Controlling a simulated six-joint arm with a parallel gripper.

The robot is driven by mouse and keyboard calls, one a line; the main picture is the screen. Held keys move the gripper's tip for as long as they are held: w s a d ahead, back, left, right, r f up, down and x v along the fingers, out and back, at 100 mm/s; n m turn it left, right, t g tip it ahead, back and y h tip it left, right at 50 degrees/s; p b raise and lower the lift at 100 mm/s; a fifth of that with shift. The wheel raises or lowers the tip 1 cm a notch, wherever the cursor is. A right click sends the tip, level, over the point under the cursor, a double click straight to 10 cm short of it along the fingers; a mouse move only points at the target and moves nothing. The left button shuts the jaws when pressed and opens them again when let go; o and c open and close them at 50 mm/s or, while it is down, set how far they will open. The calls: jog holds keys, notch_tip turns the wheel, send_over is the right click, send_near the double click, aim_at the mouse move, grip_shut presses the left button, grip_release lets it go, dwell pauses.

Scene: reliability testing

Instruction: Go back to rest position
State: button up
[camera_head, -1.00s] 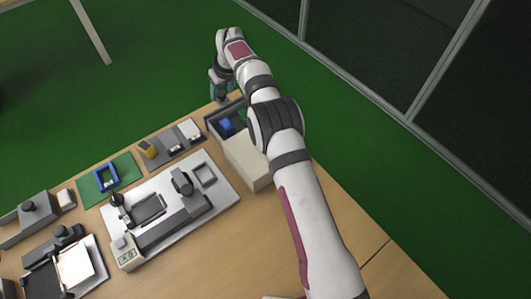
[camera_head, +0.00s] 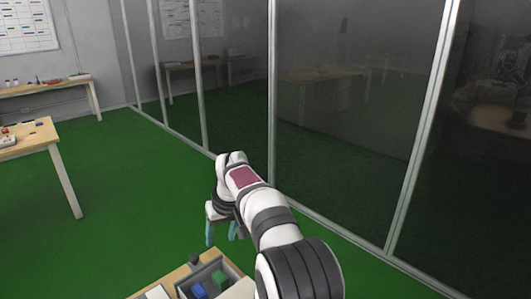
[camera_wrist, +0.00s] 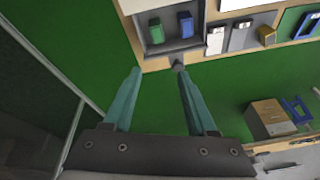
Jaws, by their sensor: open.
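My gripper (camera_head: 222,232) is at the end of my white arm, at the far edge of the wooden table. Its two teal fingers hang over the green floor, beyond a grey bin. In the wrist view my gripper (camera_wrist: 158,70) shows its two fingers spread apart, with nothing between them but floor and table edge. The grey bin (camera_head: 185,283) holds a blue block (camera_head: 199,290) and a green block (camera_head: 220,277). In the wrist view the green block (camera_wrist: 155,30) and the blue block (camera_wrist: 185,25) lie apart inside it.
A glass partition (camera_head: 350,130) stands behind the arm to the right. Other tables (camera_head: 30,137) stand at the far left. The green floor (camera_head: 120,210) between is clear. In the wrist view a brown box (camera_wrist: 270,117) and a blue frame (camera_wrist: 297,110) show at right.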

jog(key=s+d+r+m+g, duration=0.1)
jog(key=s+d+r+m, duration=0.2)
jog(key=s+d, duration=0.6)
jog(key=s+d+r+m+g, duration=0.1)
jog(key=s+d+r+m, duration=0.4)
jog(key=s, duration=0.8)
jog(key=s+d+f+m, duration=0.1)
jog(key=s+f, duration=0.3)
jog(key=s, duration=0.4)
jog(key=s+d+f+m, duration=0.2)
jog(key=s+d+f, duration=0.1)
jog(key=s, duration=0.6)
jog(key=shift+s+d+f+g+h, duration=0.2)
jog(key=shift+d+f+g+h, duration=0.1)
jog(key=shift+f+g+h, duration=0.1)
